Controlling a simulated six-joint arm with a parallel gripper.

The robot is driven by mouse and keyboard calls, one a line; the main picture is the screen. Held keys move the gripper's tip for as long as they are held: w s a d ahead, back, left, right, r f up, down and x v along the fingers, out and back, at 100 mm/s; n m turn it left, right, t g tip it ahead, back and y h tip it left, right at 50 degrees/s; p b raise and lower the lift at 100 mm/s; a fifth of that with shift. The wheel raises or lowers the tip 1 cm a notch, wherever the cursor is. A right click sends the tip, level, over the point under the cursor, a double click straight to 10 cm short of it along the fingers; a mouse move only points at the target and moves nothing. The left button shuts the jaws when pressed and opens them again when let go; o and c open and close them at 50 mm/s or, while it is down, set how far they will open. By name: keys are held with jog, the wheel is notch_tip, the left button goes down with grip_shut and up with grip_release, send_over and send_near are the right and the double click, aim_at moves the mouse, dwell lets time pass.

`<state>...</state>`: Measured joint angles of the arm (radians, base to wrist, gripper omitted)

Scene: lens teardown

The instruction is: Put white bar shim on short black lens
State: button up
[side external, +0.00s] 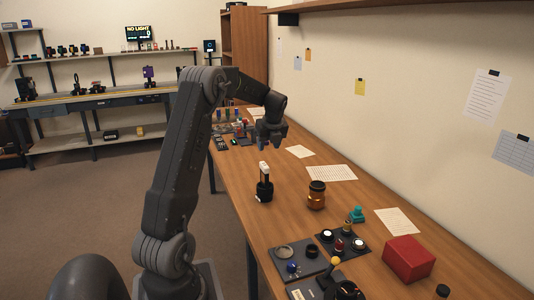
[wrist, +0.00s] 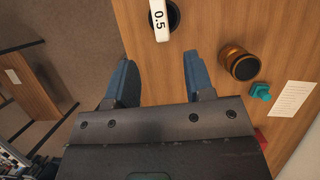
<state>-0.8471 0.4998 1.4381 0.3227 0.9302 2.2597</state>
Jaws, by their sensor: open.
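Exact seating of the shim on the lens cannot be told. My gripper (side external: 269,146) is open and empty, above and behind the lens in the side view. In the wrist view its blue-grey fingers (wrist: 157,70) are spread apart, clear of the shim.
Dark trays (side external: 342,243) with small parts and a red box (side external: 408,258) are nearer. Papers lie along the wall side. Bench around the black lens is clear.

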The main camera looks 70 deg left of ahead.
jog(key=d+r+n+t+h, duration=0.15)
jog(key=d+r+n, duration=0.3)
jog(key=d, duration=0.75)
jog(key=d+r+n+t+y, duration=0.1)
jog(key=d+r+n+t, duration=0.3)
jog(key=d, duration=0.9)
jog(key=s+d+f+n+h, duration=0.1)
jog(key=s+d+n+h, duration=0.1)
jog(key=s+d+n, duration=0.2)
jog(key=s+d+n+h, duration=0.2)
jog(key=s+d+n, duration=0.3)
jog(key=s+d, duration=0.6)
jog(key=d, duration=0.4)
jog(key=shift+d+f, duration=0.25)
jog(key=shift+f, duration=0.15)
